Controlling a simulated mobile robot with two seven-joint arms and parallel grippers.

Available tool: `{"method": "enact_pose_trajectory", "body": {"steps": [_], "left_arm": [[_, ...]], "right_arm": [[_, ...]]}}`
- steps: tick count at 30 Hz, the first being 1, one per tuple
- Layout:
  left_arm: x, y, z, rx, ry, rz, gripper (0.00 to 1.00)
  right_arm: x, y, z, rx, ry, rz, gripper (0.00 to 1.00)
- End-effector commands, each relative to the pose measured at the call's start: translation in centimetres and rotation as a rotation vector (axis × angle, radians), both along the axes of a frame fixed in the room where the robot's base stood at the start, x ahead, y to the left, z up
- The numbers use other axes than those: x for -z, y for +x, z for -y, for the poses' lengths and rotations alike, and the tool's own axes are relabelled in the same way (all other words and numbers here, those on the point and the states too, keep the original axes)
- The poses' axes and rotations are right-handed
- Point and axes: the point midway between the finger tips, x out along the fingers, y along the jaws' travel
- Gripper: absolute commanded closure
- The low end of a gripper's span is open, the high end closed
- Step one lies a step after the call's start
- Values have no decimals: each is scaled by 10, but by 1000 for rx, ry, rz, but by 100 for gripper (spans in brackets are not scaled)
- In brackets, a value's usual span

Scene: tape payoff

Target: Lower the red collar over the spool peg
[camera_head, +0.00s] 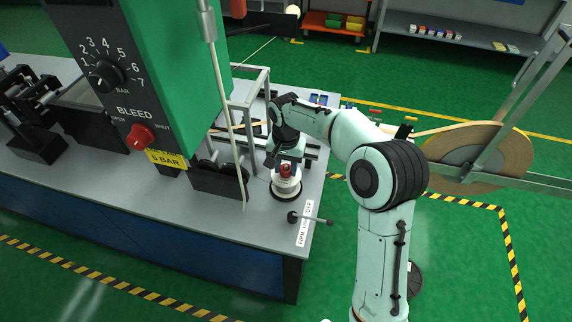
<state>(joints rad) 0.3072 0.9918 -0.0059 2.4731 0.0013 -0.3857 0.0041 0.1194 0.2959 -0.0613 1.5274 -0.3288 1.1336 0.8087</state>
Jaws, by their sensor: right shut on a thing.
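The red collar (286,170) is small and shows at the fingertips of my right gripper (285,163). My right gripper reaches down from above, shut on the collar. Right below it is a white spool (288,187) on a dark round base near the right end of the bench. The spool peg is hidden behind the collar and gripper, so I cannot tell whether the collar is around it or above it. My left gripper is not in view.
A green machine housing (150,60) with a dial and red knob stands left on the grey bench (170,205). A thin grey pole (225,100) rises left of the spool. A black-knobbed lever (310,219) is in front. A large tan reel (475,155) stands right.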

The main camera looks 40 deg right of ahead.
Motion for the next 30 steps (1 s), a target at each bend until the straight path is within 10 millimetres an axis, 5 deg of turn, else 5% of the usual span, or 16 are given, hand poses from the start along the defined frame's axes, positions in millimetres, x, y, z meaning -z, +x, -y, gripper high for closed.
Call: {"method": "enact_pose_trajectory", "body": {"steps": [2,3,5,17,30], "left_arm": [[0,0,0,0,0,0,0],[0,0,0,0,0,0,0],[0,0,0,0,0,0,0],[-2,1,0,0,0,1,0],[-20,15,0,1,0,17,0]], "right_arm": [[-1,0,0,0,0,0,92],[-1,0,0,0,0,0,48],[-1,0,0,0,0,0,31],[-9,1,0,0,-1,2,31],[-102,2,0,1,-1,7,31]]}}
